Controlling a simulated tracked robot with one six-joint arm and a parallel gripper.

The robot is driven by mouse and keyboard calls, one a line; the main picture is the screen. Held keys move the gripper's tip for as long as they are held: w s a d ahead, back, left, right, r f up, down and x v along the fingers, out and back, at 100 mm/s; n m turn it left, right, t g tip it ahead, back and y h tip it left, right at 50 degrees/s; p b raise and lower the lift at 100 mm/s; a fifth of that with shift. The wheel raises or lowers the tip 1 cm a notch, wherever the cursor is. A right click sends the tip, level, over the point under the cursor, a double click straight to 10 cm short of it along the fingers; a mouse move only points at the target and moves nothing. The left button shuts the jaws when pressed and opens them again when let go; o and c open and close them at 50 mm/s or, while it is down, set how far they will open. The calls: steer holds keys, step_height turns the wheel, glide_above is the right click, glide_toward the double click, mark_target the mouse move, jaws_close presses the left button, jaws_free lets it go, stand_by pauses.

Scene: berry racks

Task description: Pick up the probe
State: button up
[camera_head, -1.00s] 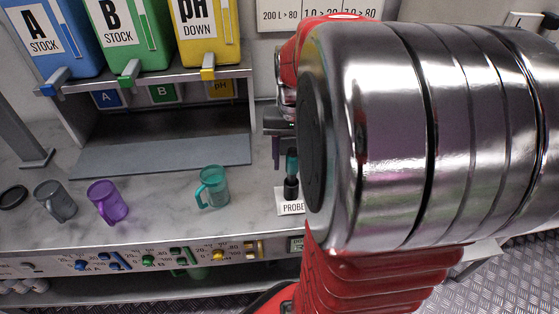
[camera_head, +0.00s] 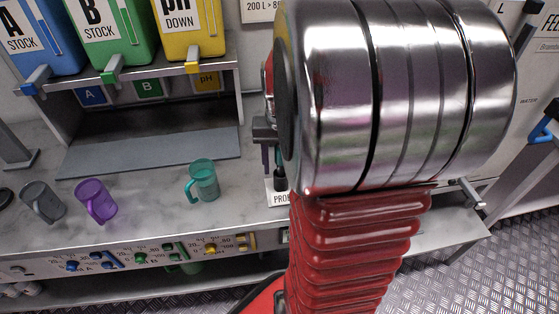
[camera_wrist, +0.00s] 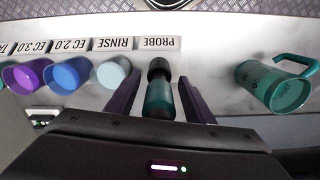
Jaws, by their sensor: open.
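The probe (camera_wrist: 158,93) has a teal body and a black end and stands in its place by the PROBE label (camera_wrist: 158,43) in the wrist view. My gripper (camera_wrist: 160,85) is open, with one dark purple finger on each side of the probe; a gap shows on both sides. In the head view the probe (camera_head: 280,177) is partly hidden by my arm, and my gripper (camera_head: 266,150) is right beside it, mostly hidden too.
A teal mug (camera_head: 204,181) stands left of the probe in the head view, with a purple mug (camera_head: 96,201) and grey mug (camera_head: 43,203) farther left. In the wrist view, pale, blue (camera_wrist: 70,75) and purple cups stand in a row beside the probe.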

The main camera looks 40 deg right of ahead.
steer(key=shift+c, duration=0.6)
steer(key=c, duration=1)
steer(key=shift+r, duration=0.1)
step_height(320, 180, up, 10)
steer(key=shift+f, duration=0.1)
stand_by(0.3)
